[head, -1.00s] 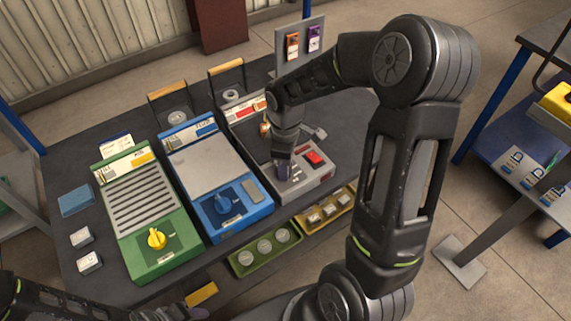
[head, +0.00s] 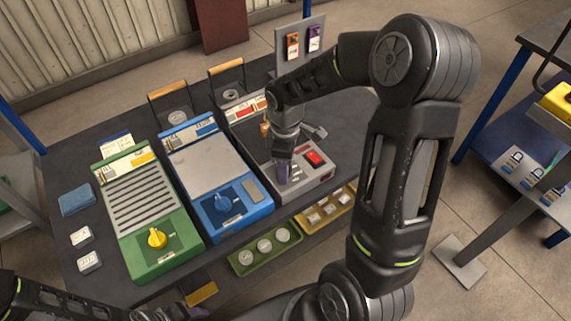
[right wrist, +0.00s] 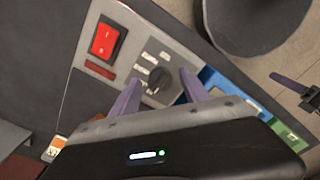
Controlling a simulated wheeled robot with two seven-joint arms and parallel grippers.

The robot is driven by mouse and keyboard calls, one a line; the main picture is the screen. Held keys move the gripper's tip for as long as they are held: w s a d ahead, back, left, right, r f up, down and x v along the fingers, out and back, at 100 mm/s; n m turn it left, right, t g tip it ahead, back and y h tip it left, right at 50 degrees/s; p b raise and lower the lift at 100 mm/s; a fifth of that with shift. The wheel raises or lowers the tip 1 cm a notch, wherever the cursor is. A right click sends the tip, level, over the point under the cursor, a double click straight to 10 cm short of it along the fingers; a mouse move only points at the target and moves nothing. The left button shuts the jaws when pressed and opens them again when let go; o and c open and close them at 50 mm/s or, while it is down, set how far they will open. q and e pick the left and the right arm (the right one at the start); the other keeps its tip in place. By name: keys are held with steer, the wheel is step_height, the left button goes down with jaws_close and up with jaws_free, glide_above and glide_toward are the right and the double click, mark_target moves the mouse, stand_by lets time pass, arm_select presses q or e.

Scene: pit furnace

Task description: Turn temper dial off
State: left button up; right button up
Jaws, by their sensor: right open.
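The grey unit (head: 325,172) stands at the right end of the row on the bench. Its dark round dial (right wrist: 160,80) shows in the right wrist view, with pale marked labels beside it. My right gripper (right wrist: 161,92) is open, its two purple fingers on either side of the dial; I cannot tell whether they touch it. In the head view my right gripper (head: 285,172) covers most of this dial. My left gripper (head: 195,312) is at the bottom edge, mostly cut off, its jaws unclear.
A red rocker switch (right wrist: 108,40) sits beside the dial. A green tray (head: 265,250) and a yellow tray (head: 328,208) sit along the front below.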

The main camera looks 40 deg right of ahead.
step_height(320, 180, up, 8)
steer(key=shift+f, duration=0.1)
stand_by(0.4)
stand_by(0.5)
